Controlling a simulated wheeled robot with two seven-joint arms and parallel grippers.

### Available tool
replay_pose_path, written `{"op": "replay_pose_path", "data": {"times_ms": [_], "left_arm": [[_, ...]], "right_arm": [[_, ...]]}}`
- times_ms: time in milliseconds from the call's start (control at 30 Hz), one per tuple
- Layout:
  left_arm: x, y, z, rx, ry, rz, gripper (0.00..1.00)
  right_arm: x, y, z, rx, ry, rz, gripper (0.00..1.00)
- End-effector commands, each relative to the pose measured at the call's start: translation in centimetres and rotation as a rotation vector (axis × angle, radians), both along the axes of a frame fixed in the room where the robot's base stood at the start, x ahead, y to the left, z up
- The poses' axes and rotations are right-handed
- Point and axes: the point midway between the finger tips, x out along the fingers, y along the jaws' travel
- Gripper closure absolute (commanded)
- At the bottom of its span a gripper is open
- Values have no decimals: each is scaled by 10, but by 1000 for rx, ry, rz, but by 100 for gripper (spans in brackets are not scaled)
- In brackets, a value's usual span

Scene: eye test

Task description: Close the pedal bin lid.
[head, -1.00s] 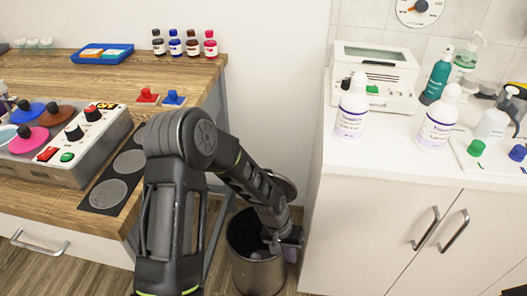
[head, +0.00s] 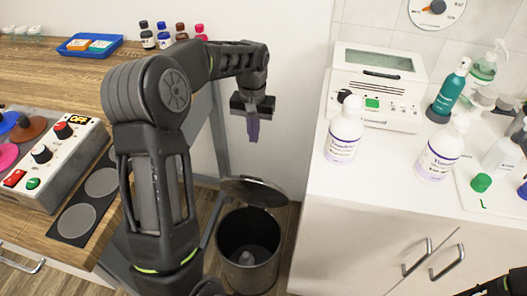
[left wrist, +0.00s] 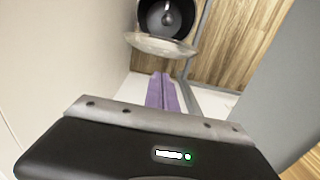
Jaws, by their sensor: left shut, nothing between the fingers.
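The pedal bin (head: 233,272) is a dark metal cylinder on the floor between the two counters. Its round lid (head: 255,191) stands open, tilted up at the back of the rim, and a small grey object lies inside. My left gripper (head: 253,138) is above and behind the bin, apart from the lid, with its purple fingers shut and pointing down. The left wrist view shows the shut fingers (left wrist: 163,92), with the lid (left wrist: 160,46) and the bin (left wrist: 142,17) beyond them.
The wooden counter (head: 40,75) is on the left, with a control box (head: 45,150) and bottles. The white cabinet (head: 360,235) on the right carries bottles and a white device (head: 375,85). A bare wall is behind the bin.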

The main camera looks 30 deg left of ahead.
Motion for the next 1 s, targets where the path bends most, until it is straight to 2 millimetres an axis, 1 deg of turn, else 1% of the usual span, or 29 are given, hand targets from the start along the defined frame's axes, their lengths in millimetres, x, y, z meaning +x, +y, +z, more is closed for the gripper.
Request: {"op": "replay_pose_path", "data": {"times_ms": [367,567,667,767,867,1000], "left_arm": [[0,1,1,2,1,2,100],[0,1,-5,2,2,1,100],[-1,1,-14,1,3,1,100],[-1,0,-29,0,4,0,100],[-1,0,-47,0,4,1,100],[-2,0,-76,-1,5,1,100]], "right_arm": [[-1,0,0,0,2,1,64],[-1,0,0,0,2,1,64],[-1,0,-1,0,2,1,64],[-1,0,-3,0,1,0,64],[-1,0,-4,0,1,0,64],[-1,0,-6,0,1,0,64]]}}
